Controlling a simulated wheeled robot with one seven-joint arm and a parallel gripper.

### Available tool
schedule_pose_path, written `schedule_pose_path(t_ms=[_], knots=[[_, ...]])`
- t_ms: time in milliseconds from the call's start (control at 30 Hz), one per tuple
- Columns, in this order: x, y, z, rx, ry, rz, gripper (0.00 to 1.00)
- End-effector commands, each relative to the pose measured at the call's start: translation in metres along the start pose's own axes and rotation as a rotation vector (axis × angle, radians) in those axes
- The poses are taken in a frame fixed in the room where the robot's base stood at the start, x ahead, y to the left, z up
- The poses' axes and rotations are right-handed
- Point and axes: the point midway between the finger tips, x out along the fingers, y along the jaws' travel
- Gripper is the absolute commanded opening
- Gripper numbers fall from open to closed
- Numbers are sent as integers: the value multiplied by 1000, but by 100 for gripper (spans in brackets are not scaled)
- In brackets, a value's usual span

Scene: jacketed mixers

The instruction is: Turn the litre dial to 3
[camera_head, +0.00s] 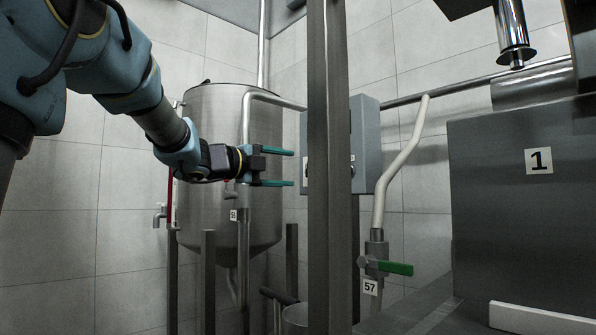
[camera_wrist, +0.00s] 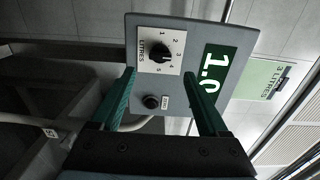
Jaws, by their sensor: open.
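The litre dial (camera_wrist: 160,51) is a round black knob on a white plate marked LITRES, with numbers around it, on the face of a grey control box (camera_wrist: 143,27). Its pointer setting is too small to read surely. In the head view, my gripper (camera_head: 293,168) points at the box (camera_head: 368,142), whose face is mostly hidden by a post.
A black button (camera_wrist: 152,102) with a small label sits below the dial in the wrist view. A green sign (camera_wrist: 263,78) reads 3 LITRES. A steel post (camera_head: 331,220) stands before the box. A steel vessel (camera_head: 208,115) is behind my arm; a green-handled valve (camera_head: 394,268) is lower right.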

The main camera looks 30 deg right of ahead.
Motion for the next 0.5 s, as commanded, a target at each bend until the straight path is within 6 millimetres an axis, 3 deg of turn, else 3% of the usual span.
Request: schedule_pose_path(t_ms=[200,500], knots=[[-34,0,0,0,-2,0,78],[-43,0,0,-1,0,1,78]])
